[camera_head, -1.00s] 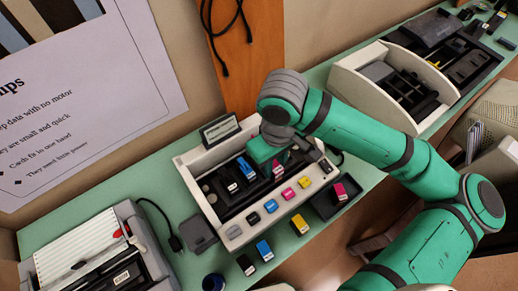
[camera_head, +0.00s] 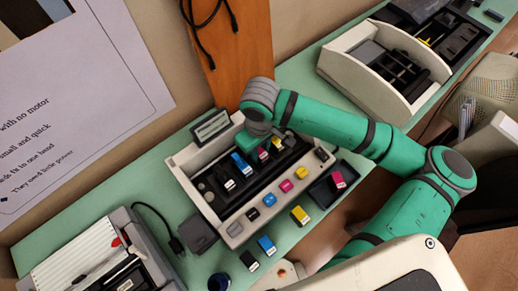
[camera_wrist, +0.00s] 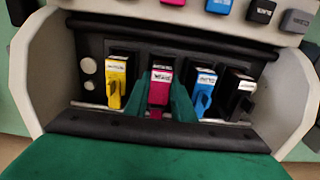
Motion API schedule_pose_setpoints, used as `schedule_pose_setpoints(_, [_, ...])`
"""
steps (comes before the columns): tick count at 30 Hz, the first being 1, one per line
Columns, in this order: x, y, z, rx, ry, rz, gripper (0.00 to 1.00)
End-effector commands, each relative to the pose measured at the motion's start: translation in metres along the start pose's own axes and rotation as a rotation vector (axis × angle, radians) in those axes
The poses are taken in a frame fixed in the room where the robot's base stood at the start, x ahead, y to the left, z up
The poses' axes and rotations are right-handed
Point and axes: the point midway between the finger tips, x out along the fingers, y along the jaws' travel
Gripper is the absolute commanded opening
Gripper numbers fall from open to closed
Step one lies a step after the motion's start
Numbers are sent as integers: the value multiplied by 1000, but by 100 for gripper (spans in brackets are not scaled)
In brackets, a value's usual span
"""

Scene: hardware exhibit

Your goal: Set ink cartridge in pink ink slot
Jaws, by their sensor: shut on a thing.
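The pink ink cartridge (camera_wrist: 161,77) stands in the row inside the open printer, between a yellow cartridge (camera_wrist: 116,79) and a blue cartridge (camera_wrist: 203,87) in the wrist view. Its labelled top is roughly level with theirs. How deep it sits is hidden. My gripper (camera_wrist: 159,106) is shut on it, one green finger on each side. In the head view my gripper (camera_head: 250,147) reaches down into the white printer (camera_head: 186,160), hiding part of the pink cartridge (camera_head: 263,155). A black cartridge (camera_wrist: 241,93) stands at the row's right end in the wrist view.
Coloured square markers, including a pink one (camera_head: 286,186), line the printer's front edge. Loose black (camera_head: 249,260), blue (camera_head: 266,245) and yellow (camera_head: 300,215) cartridges lie on the green table in front. Another pink cartridge (camera_head: 338,180) lies in a dark tray (camera_head: 321,190).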

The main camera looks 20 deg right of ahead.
Motion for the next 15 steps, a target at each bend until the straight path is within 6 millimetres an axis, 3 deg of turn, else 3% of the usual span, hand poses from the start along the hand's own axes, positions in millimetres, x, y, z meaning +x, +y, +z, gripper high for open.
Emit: schedule_pose_setpoints(15, [8,1,1,3,-1,-1,0])
